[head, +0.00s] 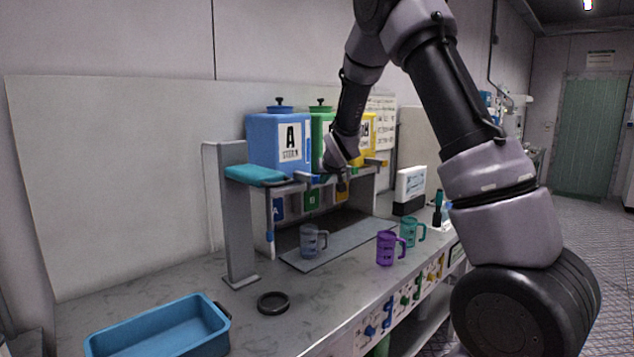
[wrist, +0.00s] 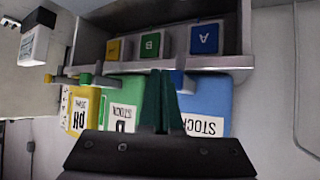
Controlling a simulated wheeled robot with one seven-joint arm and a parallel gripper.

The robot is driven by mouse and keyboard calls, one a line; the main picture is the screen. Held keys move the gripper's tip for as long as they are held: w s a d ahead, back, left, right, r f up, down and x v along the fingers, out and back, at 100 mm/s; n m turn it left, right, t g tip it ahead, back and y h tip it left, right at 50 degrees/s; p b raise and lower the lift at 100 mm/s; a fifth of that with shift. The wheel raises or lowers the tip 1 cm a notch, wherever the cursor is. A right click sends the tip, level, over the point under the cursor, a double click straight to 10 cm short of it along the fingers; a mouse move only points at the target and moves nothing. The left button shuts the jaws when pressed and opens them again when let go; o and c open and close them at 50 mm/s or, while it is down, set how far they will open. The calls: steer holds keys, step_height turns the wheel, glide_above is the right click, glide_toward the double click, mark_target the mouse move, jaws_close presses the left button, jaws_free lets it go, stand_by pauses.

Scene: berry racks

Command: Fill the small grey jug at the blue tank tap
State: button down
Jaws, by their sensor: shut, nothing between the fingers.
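The small grey jug (head: 309,241) stands upright on a grey mat on the counter, roughly below the front of the blue tank (head: 262,148), which is labelled A. I cannot tell whether it holds liquid. The blue tap (head: 306,177) sticks out at the tank's lower front. My gripper (head: 323,176) is beside this tap, in front of the tanks. In the wrist view, which looks upside down, its teal fingers (wrist: 160,98) are together and empty, just left of the blue tap (wrist: 177,78). I cannot tell whether they touch it. The wrist view does not show the jug.
A green tank (head: 320,126) and a yellow tank (head: 369,130) stand right of the blue one. A purple jug (head: 387,249) and a teal jug (head: 408,233) stand right of the mat. A blue tray (head: 160,338) and a dark ring (head: 273,302) lie front left.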

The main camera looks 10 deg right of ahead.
steer(key=shift+w+a, duration=0.45)
steer(key=shift+w, duration=0.15)
stand_by(1.8)
steer(key=shift+s+d, duration=0.6)
steer(key=shift+s, duration=0.2)
steer(key=s+d, duration=0.1)
steer(key=s, duration=0.1)
steer(key=s+d, duration=0.2)
stand_by(0.4)
